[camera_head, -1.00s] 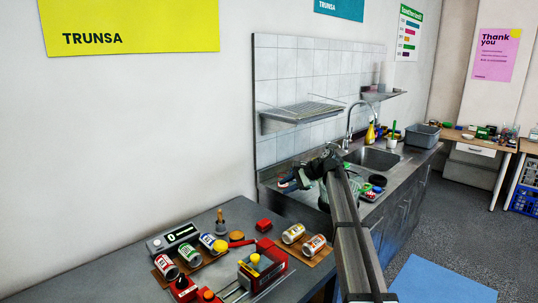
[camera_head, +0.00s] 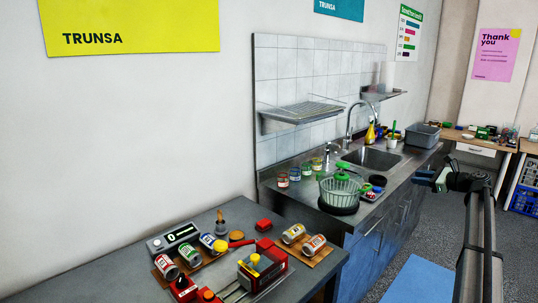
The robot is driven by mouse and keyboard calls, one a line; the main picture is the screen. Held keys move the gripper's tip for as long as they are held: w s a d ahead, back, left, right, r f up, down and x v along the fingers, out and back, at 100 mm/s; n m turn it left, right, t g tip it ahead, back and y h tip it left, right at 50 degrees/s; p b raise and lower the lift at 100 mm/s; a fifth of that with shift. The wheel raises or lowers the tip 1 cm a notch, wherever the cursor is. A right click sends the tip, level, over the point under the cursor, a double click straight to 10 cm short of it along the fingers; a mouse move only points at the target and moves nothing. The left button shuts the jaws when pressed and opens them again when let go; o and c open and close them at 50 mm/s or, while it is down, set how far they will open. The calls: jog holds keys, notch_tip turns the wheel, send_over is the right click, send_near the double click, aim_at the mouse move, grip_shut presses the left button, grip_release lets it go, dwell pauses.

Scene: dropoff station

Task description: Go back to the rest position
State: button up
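My gripper (camera_head: 428,181) is at the end of my raised arm at the right. It is small and dark with a greenish part, in front of the cabinet fronts and the floor, clear of the counter. Whether its fingers are open or shut is too small to tell, and I see no object clearly held in it.
Several small jars (camera_head: 295,175) stand behind the pot. A grey tub (camera_head: 422,135) sits beyond the sink (camera_head: 371,158). The near table (camera_head: 95,272) holds cans, a scale (camera_head: 172,238) and a red device (camera_head: 262,268). Open floor with a blue mat (camera_head: 425,280) lies below my arm.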

jog(key=s+d+f+m+h, duration=0.1)
jog(key=s+d+f+m, duration=0.2)
jog(key=d, duration=0.4)
notch_tip(320, 180, down, 7)
jog(key=s+a+n, duration=0.1)
jog(key=s+a, duration=0.1)
jog(key=s+a+f+n+g, duration=0.3)
jog(key=s+a+f, duration=0.3)
jog(key=a+f, duration=0.65)
jog(key=s+a+f+n+g, duration=0.35)
jog(key=s+a+f, duration=0.4)
jog(key=f, duration=0.85)
jog(key=s+a+f+n+g, duration=0.3)
jog(key=s+a+f+n, duration=0.1)
jog(key=a+f, duration=0.9)
jog(key=s+a+f+n+g+h, duration=0.2)
jog(key=s+a+f+n+g, duration=0.25)
jog(key=s, duration=0.65)
jog(key=s+a+f+n+g+h, duration=0.1)
jog(key=s+a+f+n, duration=0.2)
jog(key=s+a+f, duration=0.45)
jog(key=s+f+n+g+h, duration=0.1)
jog(key=s+n, duration=0.3)
jog(key=s, duration=0.8)
jog(key=s+f+n+g+h, duration=0.2)
jog(key=s+n+g+h, duration=0.1)
jog(key=s, duration=1)
jog(key=shift+a+n, duration=0.15)
jog(key=shift+n, duration=0.45)
jog(key=shift+f, duration=0.1)
